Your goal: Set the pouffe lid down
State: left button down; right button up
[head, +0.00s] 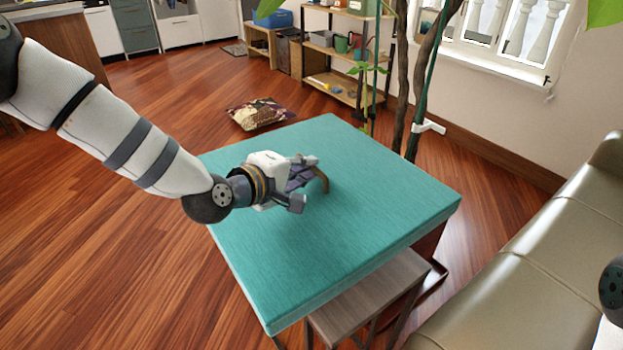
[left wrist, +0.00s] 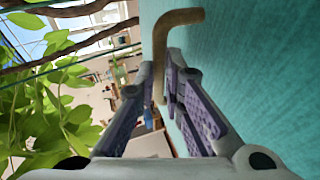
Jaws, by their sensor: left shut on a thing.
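The pouffe lid (head: 345,230) is a large flat teal square in the middle of the head view. It also fills the right of the left wrist view (left wrist: 260,60). A curved tan handle (head: 322,176) stands on its top; it shows in the left wrist view too (left wrist: 178,18). My left gripper (head: 312,175) is shut on this handle, its purple-grey fingers on either side of the bar. A dark red-brown body (head: 428,245) shows under the lid's right corner; I cannot tell whether the lid touches it. My right gripper is out of view.
A small wooden table (head: 370,295) stands under the lid's near edge. A beige sofa (head: 530,260) is at the right. Plant stems (head: 405,80) rise behind the lid. A patterned cushion (head: 258,114) lies on the floor (head: 110,230), which is clear at the left.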

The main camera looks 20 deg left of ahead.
aim_at(302, 189)
pick_arm(q)
jog(key=w+f, duration=0.1)
jog(key=w+a+f+b, duration=0.1)
jog(key=f, duration=0.1)
jog(key=w+a+f, duration=0.1)
jog(key=w+f, duration=0.1)
jog(key=shift+f, duration=0.2)
notch_tip(302, 189, down, 3)
jog(key=shift+f+b, duration=0.1)
jog(key=shift+b, duration=0.35)
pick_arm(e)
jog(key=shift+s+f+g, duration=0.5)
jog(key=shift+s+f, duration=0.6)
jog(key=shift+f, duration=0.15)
pick_arm(q)
jog(key=c, duration=2)
grip_release()
jog(key=shift+s+f, duration=0.1)
jog(key=shift+f, duration=0.05)
jog(key=o, duration=0.3)
